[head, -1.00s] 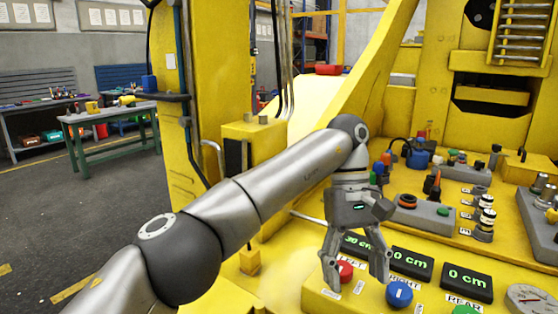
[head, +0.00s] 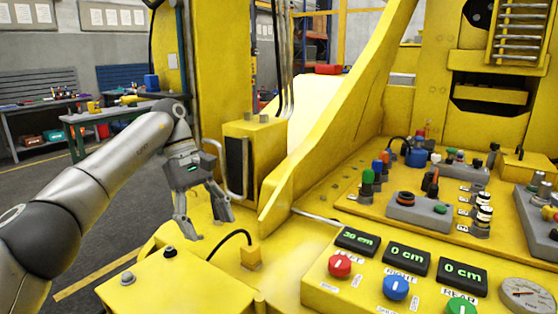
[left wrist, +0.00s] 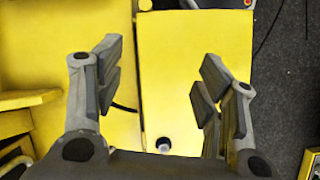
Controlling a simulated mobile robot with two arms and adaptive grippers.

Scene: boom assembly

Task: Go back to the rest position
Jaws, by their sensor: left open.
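My left gripper (head: 208,228) is open and empty. In the head view it hangs left of the control panel, above a yellow box (head: 180,290) with black and grey knobs on top. In the left wrist view the two fingers (left wrist: 160,85) stand wide apart over the yellow box top (left wrist: 185,60), with nothing between them. The panel carries a red knob (head: 339,266), a blue knob (head: 395,288) and a green knob (head: 461,305). Their displays read 30 cm (head: 357,241), 0 cm (head: 406,258) and 0 cm (head: 463,277). My right gripper is not in view.
A yellow column (head: 228,70) and a sloping yellow beam (head: 345,110) stand behind the gripper. A black cable (head: 232,236) arches beside it. Several switches and a grey gauge (head: 526,295) sit at right.

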